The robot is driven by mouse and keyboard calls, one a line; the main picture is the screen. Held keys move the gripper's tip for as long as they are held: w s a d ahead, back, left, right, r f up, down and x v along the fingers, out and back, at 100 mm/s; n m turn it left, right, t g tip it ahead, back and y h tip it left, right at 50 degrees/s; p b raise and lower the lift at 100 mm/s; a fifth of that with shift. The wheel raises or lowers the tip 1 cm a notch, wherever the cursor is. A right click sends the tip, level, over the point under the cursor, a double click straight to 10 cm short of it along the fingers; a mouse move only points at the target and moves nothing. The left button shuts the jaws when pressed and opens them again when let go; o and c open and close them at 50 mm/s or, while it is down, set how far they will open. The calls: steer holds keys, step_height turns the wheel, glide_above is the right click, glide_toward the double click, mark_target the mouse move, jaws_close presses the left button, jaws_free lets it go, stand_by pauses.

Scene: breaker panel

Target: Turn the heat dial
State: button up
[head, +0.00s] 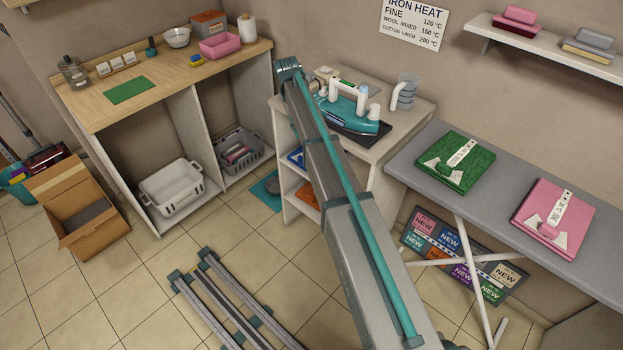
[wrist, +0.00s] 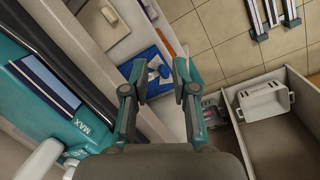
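I cannot make out the heat dial in either view.
A clear jug (head: 405,92) stands behind the iron on the right. An ironing board (head: 490,198) with a green folded cloth (head: 456,165) and a pink one (head: 553,213) is to the right. A wooden counter (head: 160,82) is to the left. An iron heat sign (head: 413,22) hangs above.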

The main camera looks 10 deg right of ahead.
steer(key=s+d+f, duration=0.1)
steer(key=s+f, duration=0.4)
steer(key=f, duration=0.2)
steer(key=s+d+f+g, duration=0.1)
steer(key=s+f, duration=0.4)
steer(key=f, duration=0.2)
steer(key=shift+d+f, duration=0.2)
steer(key=shift+d, duration=0.1)
